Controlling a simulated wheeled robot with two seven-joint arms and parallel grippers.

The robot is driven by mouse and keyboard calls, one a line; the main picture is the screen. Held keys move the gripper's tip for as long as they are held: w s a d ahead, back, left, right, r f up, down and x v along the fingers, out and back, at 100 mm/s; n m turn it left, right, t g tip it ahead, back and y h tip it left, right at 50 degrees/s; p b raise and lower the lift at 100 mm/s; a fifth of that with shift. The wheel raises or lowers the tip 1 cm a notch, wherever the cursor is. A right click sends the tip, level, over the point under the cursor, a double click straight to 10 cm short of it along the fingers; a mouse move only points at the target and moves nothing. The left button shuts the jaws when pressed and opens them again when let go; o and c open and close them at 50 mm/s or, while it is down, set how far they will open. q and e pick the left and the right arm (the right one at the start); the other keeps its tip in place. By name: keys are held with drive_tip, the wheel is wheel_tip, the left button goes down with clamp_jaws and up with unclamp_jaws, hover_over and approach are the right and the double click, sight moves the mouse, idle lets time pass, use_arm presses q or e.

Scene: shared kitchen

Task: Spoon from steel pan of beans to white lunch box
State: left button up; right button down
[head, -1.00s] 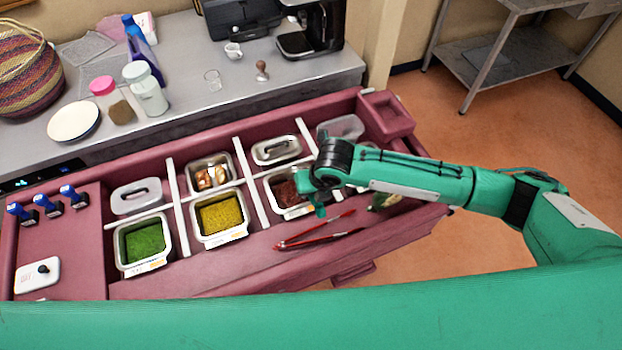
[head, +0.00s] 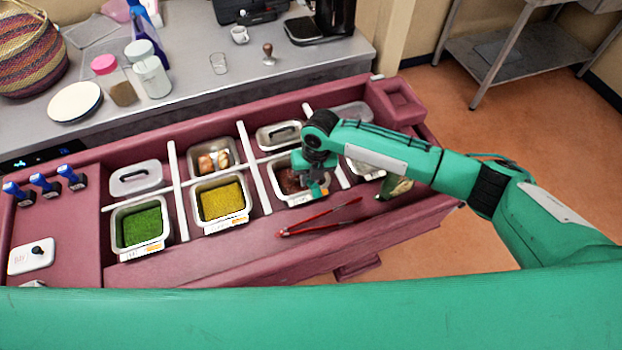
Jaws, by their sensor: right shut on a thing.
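A steel pan (head: 283,197) with dark red-brown contents, which look like beans, sits in the front row of the maroon counter. My right gripper (head: 318,183) is over the right part of this pan and hides part of it. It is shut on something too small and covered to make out. I cannot tell whether its tips touch the contents. A flat white box-like thing (head: 32,257) with a dark knob lies at the counter's far left; I cannot tell whether it is the lunch box. My left gripper is not in view.
Pans of green (head: 142,227) and yellow food (head: 222,201) stand left of the beans, between white dividers. Red tongs (head: 318,218) lie on the front ledge. Blue-topped stamp-like things (head: 45,185) stand at left. A green item (head: 395,187) lies under my right arm.

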sight(311, 182)
drive_tip(key=shift+w+a+f+b, duration=0.15)
drive_tip(key=shift+f+b, duration=0.25)
drive_tip(key=shift+f, duration=0.2)
drive_tip(key=shift+w+d+f+b, duration=0.1)
drive_tip(key=shift+f+b, duration=0.25)
drive_tip(key=shift+f, duration=0.25)
drive_tip(key=shift+w+a+f+b, duration=0.1)
drive_tip(key=shift+f+b, duration=0.35)
drive_tip(key=shift+f, duration=0.05)
drive_tip(key=s+r+t+p, duration=0.1)
drive_tip(key=r+p, duration=0.1)
drive_tip(key=s+r+t+p, duration=0.1)
drive_tip(key=r+p, duration=0.1)
drive_tip(key=s+d+r+t+y+p, duration=0.1)
drive_tip(key=r+p, duration=0.1)
drive_tip(key=r, duration=0.1)
drive_tip(key=shift+s+p, duration=0.1)
drive_tip(key=shift+p, duration=0.25)
drive_tip(key=shift+s+d+r+t+p, duration=0.25)
drive_tip(key=shift+s+r+t+p, duration=0.2)
drive_tip(key=shift+r+p, duration=0.3)
drive_tip(key=shift+s+d+r+t+y, duration=0.15)
drive_tip(key=shift+s+r+t, duration=0.2)
drive_tip(key=shift+r, duration=0.2)
drive_tip(key=shift+s+d+r+t+y, duration=0.1)
drive_tip(key=shift+s+r+t+y, duration=0.1)
drive_tip(key=shift+s+r, duration=0.25)
drive_tip(key=shift+w+a, duration=0.1)
